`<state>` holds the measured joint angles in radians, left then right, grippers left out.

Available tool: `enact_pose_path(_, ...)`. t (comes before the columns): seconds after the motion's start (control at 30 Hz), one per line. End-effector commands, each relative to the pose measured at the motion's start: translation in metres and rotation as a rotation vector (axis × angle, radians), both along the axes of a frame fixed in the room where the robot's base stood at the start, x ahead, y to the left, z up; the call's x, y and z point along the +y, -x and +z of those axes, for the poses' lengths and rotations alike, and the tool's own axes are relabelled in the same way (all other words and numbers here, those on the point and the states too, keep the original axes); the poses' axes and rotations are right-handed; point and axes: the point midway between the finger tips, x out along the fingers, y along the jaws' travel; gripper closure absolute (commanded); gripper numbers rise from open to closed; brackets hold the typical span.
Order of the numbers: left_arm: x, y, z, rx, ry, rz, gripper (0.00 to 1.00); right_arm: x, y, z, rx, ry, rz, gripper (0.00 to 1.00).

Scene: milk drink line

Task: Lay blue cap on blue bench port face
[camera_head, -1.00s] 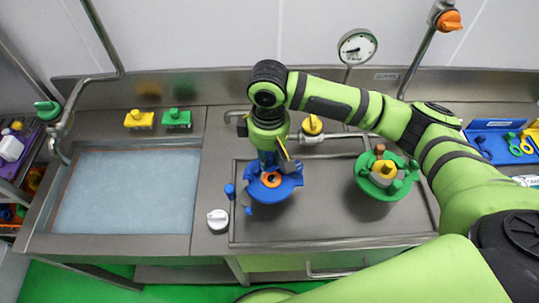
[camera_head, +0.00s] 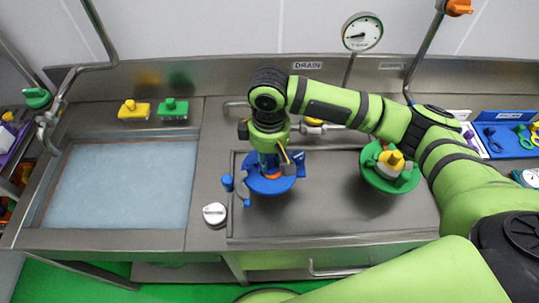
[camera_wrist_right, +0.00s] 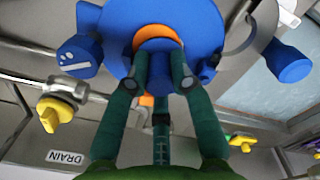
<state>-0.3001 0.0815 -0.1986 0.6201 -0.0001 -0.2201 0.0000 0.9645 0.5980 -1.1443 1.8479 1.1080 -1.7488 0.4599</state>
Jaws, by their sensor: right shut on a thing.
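My right gripper (camera_head: 269,162) points down over the middle of the blue bench port (camera_head: 270,186), a round blue piece on the steel counter. In the right wrist view, the shut fingers (camera_wrist_right: 160,75) meet at the centre of a wide blue disc (camera_wrist_right: 205,25). An orange ring (camera_wrist_right: 158,36) shows around the fingertips. My left gripper is not in view.
A green port (camera_head: 372,178) with a yellow centre stands to the right, under my forearm. A white knob (camera_head: 215,214) is left of the blue port, near a blue post (camera_head: 227,182). A sink (camera_head: 120,190) lies at left. Counter between the ports is clear.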

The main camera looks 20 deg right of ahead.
Motion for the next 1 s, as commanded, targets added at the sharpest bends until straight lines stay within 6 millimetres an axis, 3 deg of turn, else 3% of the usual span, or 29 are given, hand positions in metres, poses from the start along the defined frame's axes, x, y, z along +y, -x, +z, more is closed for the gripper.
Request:
enact_pose_path(0.47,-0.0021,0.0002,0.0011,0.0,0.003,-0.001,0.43,0.0001,0.0001,-0.0049,0.001,0.001,-0.001,1.0)
enact_pose_path(0.5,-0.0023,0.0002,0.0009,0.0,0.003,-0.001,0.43,0.0001,-0.0002,-0.0048,0.0,0.0,0.0,0.65)
enact_pose_path(0.53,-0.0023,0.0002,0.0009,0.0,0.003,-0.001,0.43,0.0001,-0.0002,-0.0048,0.0,0.0,0.0,0.53)
enact_pose_path(0.57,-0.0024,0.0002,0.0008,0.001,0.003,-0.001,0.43,0.0001,-0.0002,-0.0048,0.0,0.0,0.0,0.49)
enact_pose_path(0.87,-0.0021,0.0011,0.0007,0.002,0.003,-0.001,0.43,0.0,-0.0002,-0.0044,0.0,0.0,-0.001,0.49)
enact_pose_path(1.0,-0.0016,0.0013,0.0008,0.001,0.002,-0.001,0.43,0.0005,-0.0008,0.0048,-0.002,-0.002,0.0,0.49)
